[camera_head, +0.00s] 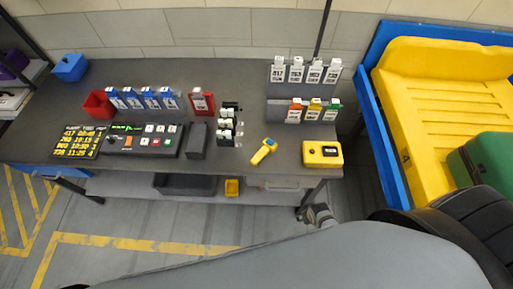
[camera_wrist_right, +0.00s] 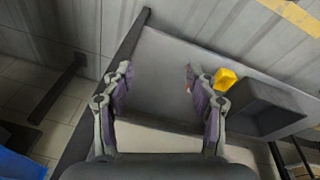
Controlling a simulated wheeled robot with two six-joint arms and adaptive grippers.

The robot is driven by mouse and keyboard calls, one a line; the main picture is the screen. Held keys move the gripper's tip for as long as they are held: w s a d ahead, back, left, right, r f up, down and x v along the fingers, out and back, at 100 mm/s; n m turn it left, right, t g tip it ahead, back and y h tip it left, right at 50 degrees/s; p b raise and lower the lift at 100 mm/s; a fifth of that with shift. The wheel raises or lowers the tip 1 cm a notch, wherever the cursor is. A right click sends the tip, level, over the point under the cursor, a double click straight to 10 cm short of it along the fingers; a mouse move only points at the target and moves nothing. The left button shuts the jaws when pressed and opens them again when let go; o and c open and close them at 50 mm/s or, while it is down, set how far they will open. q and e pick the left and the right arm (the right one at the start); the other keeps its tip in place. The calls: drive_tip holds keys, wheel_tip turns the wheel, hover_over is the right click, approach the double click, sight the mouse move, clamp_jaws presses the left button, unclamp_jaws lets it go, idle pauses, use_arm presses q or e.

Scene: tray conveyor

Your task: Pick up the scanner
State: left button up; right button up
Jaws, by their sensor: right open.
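The scanner (camera_head: 264,151) is a yellow handheld device with a blue-grey face. It lies tilted on the dark counter near its front edge, right of centre in the head view. My right gripper (camera_head: 318,213) shows small in front of the counter's front right corner, lower in the picture than the scanner and apart from it. In the right wrist view my right gripper (camera_wrist_right: 157,78) has its two fingers spread with nothing between them. The scanner does not show in that view. My left gripper is not in view.
A yellow box (camera_head: 323,161) sits right of the scanner at the counter's edge. A tag rack (camera_head: 227,138) stands to its left. Below, the shelf holds a dark bin (camera_wrist_right: 262,108) and a small yellow bin (camera_wrist_right: 225,79). A yellow cart (camera_head: 440,90) stands at right.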

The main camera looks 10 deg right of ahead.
drive_tip(key=w+a+r+m+p, duration=0.15)
drive_tip(key=w+r+p, duration=0.3)
drive_tip(key=r, duration=1.15)
drive_tip(key=w+a+r+m+p, duration=0.1)
drive_tip(key=w+a+r+p, duration=0.35)
drive_tip(key=r, duration=1.15)
use_arm(q)
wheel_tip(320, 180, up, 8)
drive_tip(key=b, duration=0.2)
use_arm(e)
drive_tip(key=m+g, duration=0.2)
drive_tip(key=m, duration=0.7)
hover_over(264, 149)
drive_tip(key=shift+y, duration=0.4)
wheel_tip(264, 149, down, 8)
drive_tip(key=shift+r+b, duration=0.2)
drive_tip(key=shift+b, duration=0.2)
drive_tip(key=shift+w+f, duration=0.15)
drive_tip(key=shift+w, duration=0.05)
drive_tip(key=f+b, duration=0.1)
drive_tip(key=b, duration=0.1)
drive_tip(key=f+b, duration=0.4)
drive_tip(key=shift+s+f, duration=0.25)
drive_tip(key=shift+r, duration=0.2)
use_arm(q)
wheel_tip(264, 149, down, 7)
use_arm(e)
clamp_jaws()
